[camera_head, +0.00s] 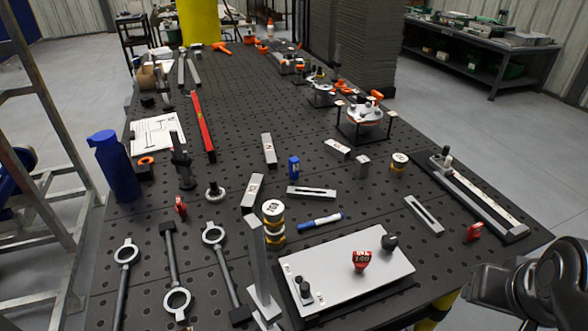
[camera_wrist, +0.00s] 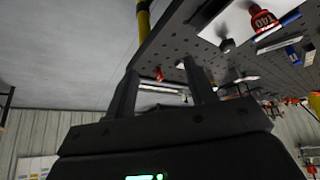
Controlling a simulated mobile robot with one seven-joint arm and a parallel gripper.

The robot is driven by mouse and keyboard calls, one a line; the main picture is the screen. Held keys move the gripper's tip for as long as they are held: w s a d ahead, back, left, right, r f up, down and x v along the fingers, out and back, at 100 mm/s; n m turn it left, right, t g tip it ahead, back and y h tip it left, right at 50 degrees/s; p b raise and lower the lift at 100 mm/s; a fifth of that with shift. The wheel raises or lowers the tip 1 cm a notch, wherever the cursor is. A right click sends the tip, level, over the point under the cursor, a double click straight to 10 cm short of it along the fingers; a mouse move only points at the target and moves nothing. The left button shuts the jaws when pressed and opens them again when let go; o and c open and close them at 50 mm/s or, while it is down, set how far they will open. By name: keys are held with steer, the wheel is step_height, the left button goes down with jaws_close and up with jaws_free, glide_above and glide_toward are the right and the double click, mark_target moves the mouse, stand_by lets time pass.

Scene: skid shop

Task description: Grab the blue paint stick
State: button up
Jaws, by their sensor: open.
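The blue paint stick (camera_head: 315,220), a slim blue and white marker, lies on the black perforated table just behind the light grey plate. A slim blue and white stick, seemingly the same one, shows at the upper right of the wrist view (camera_wrist: 291,17), partly behind a red T40 piece (camera_wrist: 262,18). My gripper (camera_wrist: 160,75) is open, with nothing between its two dark fingers. It is off the table's edge, well apart from the stick. In the head view my arm shows at the lower right; the fingertips cannot be made out there.
The grey plate (camera_head: 345,268) carries a red T40 piece (camera_head: 361,261) and dark knobs. Yellow-black round stacks (camera_head: 274,222) stand left of the stick. A blue block (camera_head: 293,167), slotted metal bars (camera_head: 312,192) and a long rail fixture (camera_head: 480,195) lie around.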

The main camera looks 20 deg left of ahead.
steer(key=w+a+r+n+y, duration=0.1)
steer(key=w+a+r+n, duration=0.1)
steer(key=w+a+r, duration=0.3)
steer(key=w+a+r+n, duration=0.1)
steer(key=w+a, duration=0.1)
steer(key=w, duration=0.6)
steer(key=n+g+y, duration=0.3)
steer(key=n, duration=0.5)
glide_above(295, 159)
steer(key=s+d, duration=0.3)
steer(key=d, duration=0.1)
step_height(295, 159, down, 13)
steer(key=x, duration=0.5)
steer(key=shift+w+a, duration=0.2)
steer(key=shift+w, duration=0.05)
steer(key=shift+a+x, duration=0.15)
steer(key=shift+x, duration=1.15)
steer(key=shift+a+x, duration=0.1)
steer(key=shift+x, duration=1.2)
steer(key=shift+w+r, duration=0.1)
steer(key=shift+c, duration=0.4)
steer(key=c, duration=1)
